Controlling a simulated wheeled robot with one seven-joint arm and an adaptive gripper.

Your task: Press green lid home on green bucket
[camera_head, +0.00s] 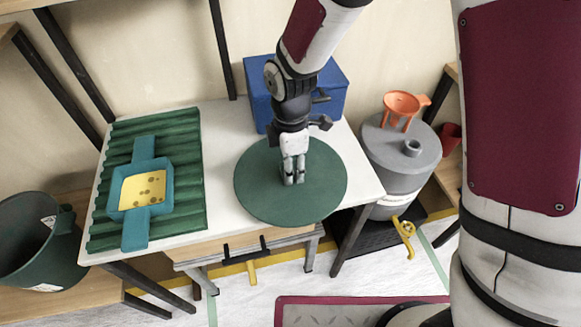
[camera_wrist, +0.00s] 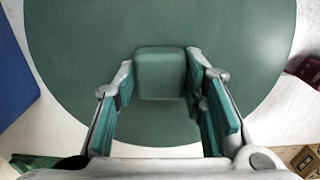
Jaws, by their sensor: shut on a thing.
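The green lid (camera_head: 258,193) is a flat round disc over the right part of the white table, reaching past its front edge. I cannot tell whether it rests on the table or hangs just above it. My gripper (camera_head: 293,180) points down at its middle. In the wrist view, my gripper (camera_wrist: 161,76) is shut on the square knob of the lid (camera_wrist: 160,73), one finger on each side. The lid also fills most of that view. The green bucket (camera_head: 22,258) stands open at the far left, apart from the lid and cut off by the picture edge.
A green corrugated sheet (camera_head: 190,135) on the white table (camera_head: 222,130) bears a yellow tray with teal handles (camera_head: 143,190). A blue box (camera_head: 335,88) stands behind the lid. A grey drum (camera_head: 398,170) with an orange funnel (camera_head: 404,103) stands to the right.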

